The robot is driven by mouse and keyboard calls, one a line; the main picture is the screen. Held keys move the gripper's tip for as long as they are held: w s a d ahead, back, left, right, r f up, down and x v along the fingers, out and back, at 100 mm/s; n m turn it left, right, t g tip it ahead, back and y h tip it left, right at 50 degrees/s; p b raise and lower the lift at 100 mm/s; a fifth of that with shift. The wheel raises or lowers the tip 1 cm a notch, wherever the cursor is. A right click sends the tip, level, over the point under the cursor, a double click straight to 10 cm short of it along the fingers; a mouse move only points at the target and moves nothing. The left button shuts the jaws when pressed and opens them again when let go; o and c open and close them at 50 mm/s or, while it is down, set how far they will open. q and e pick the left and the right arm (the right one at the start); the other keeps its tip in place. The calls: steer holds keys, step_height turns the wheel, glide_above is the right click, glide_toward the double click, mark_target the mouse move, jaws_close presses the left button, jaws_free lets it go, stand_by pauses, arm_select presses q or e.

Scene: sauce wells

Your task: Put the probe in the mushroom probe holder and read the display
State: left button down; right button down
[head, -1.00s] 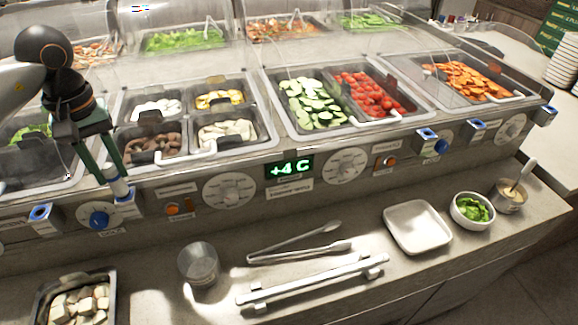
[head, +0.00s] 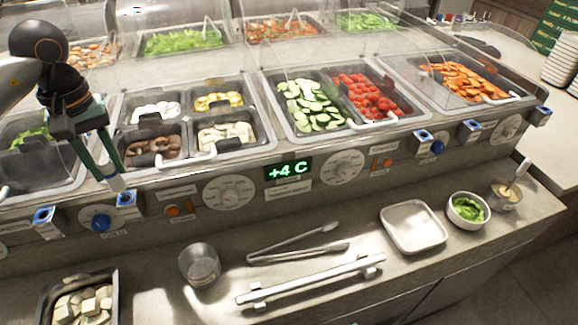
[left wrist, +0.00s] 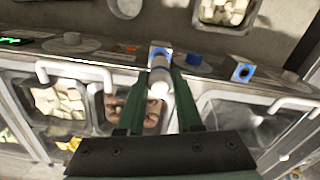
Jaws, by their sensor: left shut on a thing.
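My left gripper (head: 112,176) is shut on a white, rod-shaped probe (head: 116,184), which slants down between the two green fingers. The probe's lower end is at the upper left edge of a blue-and-white holder (head: 126,199) on the counter's front panel. In the left wrist view the probe (left wrist: 159,82) lines up with that holder (left wrist: 160,52). I cannot tell whether its tip is inside. Brown mushrooms (head: 150,151) lie in a well just behind the holder. The green display (head: 288,169) reads "+4 C". My right gripper is not in view.
Other blue-and-white holders (head: 44,215) and (head: 424,136) sit along the panel, with dials and a blue knob (head: 101,223) close by. Tongs (head: 298,252), a metal cup (head: 199,264) and a white tray (head: 413,226) stand on the lower shelf.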

arm_select(q)
steer(key=shift+r+p, duration=1.2)
steer(key=shift+r, duration=1.55)
steer(key=shift+f, duration=0.1)
